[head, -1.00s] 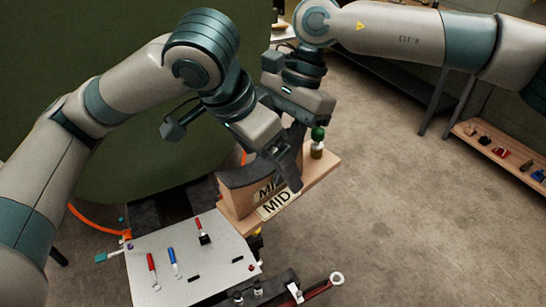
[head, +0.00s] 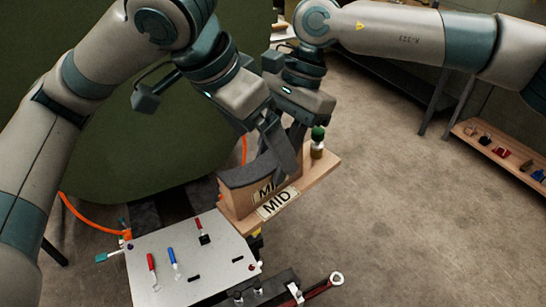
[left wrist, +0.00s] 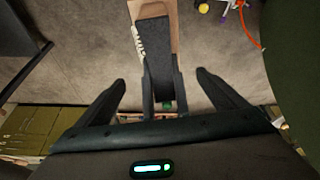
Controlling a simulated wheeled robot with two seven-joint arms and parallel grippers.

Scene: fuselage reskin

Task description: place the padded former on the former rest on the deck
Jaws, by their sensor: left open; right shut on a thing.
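The padded former (head: 234,190) is a wooden block with a dark curved pad on top and a label partly hidden on its side. It stands upright over the former rest (head: 324,171), a wooden board marked MID; I cannot tell whether it touches the board. My right gripper (head: 290,165) is shut on the former near its far end, its tips partly hidden. My left gripper (head: 272,148) is open and empty above the former. In the left wrist view the dark pad (left wrist: 154,45) lies beyond and between my open left fingers (left wrist: 160,78).
A green-topped bottle-like item (head: 318,143) stands on the board's right end. A pale panel (head: 150,255) with several small tools lies at front left. A red-handled wrench (head: 322,288) lies in front. An orange hose (head: 85,212) runs at left.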

